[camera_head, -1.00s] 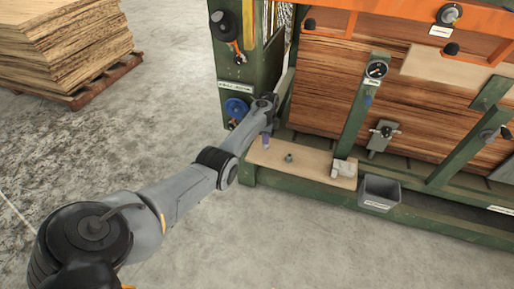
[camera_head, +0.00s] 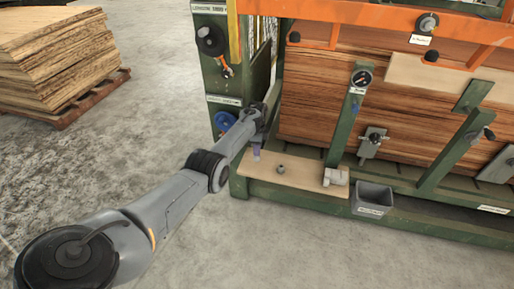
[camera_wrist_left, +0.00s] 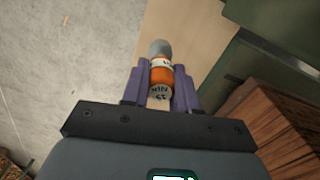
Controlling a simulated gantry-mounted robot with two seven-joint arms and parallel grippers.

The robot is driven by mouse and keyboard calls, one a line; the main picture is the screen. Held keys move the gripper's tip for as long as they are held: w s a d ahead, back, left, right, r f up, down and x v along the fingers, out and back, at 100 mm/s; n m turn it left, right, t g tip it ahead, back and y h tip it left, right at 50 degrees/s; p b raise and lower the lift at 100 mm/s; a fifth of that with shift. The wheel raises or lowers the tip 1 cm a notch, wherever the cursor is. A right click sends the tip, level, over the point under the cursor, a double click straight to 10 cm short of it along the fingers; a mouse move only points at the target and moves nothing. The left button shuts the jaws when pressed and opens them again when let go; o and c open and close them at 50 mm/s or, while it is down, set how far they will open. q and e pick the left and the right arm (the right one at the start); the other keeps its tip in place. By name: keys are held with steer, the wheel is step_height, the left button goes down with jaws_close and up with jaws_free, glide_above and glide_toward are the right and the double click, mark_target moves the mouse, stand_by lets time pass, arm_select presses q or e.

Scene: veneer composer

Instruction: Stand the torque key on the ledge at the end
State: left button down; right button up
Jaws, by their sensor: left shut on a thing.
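The ledge (camera_head: 305,177) is a pale wooden board along the foot of the green machine frame; it also shows in the left wrist view (camera_wrist_left: 205,32). My left gripper (camera_head: 256,154) is at the ledge's left end, with purple fingers pointing down. In the left wrist view, the gripper (camera_wrist_left: 161,88) is shut around an orange and white lettered cylinder (camera_wrist_left: 161,72) with a grey rounded end. I cannot tell whether this is the torque key, or whether it touches the ledge. A small dark metal piece (camera_head: 281,169) stands on the ledge, right of the gripper. My right gripper is out of view.
A whitish fitting (camera_head: 335,177) sits at the ledge's right end. A grey bin (camera_head: 372,199) is just beyond it. A slanted green post (camera_head: 345,130) rises behind. A blue handwheel (camera_head: 224,121) is near my left wrist. A veneer stack (camera_head: 60,55) stands far left.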

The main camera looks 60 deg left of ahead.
mark_target(257, 158)
arm_select(q)
steer(key=shift+f+b, duration=2.15)
steer(key=shift+f, duration=0.6)
steer(key=shift+f+b, duration=0.65)
steer(key=shift+f, duration=0.1)
steer(key=c, duration=0.8)
jaws_free()
step_height(257, 158, up, 10)
steer(key=p, duration=0.7)
steer(key=shift+f, duration=0.25)
steer(key=shift+r+p, duration=0.55)
steer(key=shift+r, duration=0.15)
steer(key=shift+s, duration=0.1)
